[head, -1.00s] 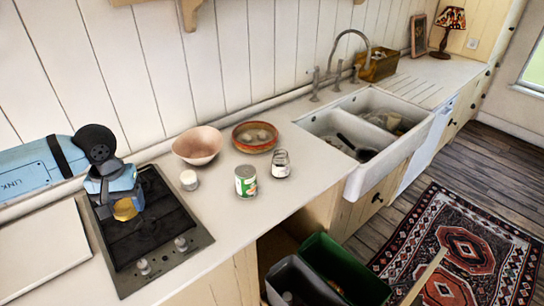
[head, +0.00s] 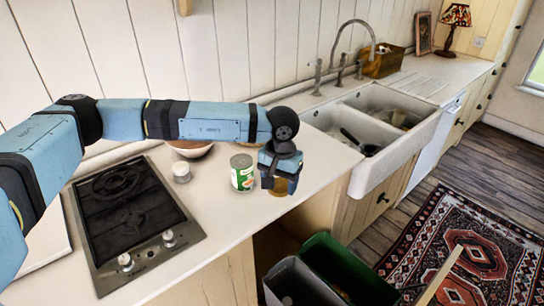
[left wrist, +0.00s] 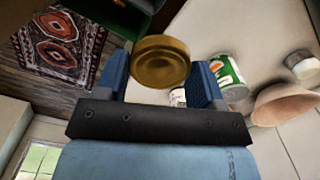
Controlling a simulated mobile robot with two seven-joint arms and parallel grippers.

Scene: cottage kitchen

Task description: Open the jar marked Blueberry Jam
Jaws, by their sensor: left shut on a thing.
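My left gripper (head: 279,186) is above the counter just right of the green-labelled can. In the left wrist view it is shut on a round gold-brown lid (left wrist: 160,62), held between its blue fingers. A small jar with a pale label (left wrist: 178,97) shows partly past the fingers in that view. In the head view my gripper and forearm hide that spot. I cannot read its label or tell whether its top is open. My right gripper is not in view.
The can (head: 243,172) stands close beside my left gripper. A small white jar (head: 181,172) and a pink bowl (head: 190,150) stand further left, near the hob (head: 130,215). The sink (head: 375,130) lies to the right. Bins (head: 345,270) stand below the counter edge.

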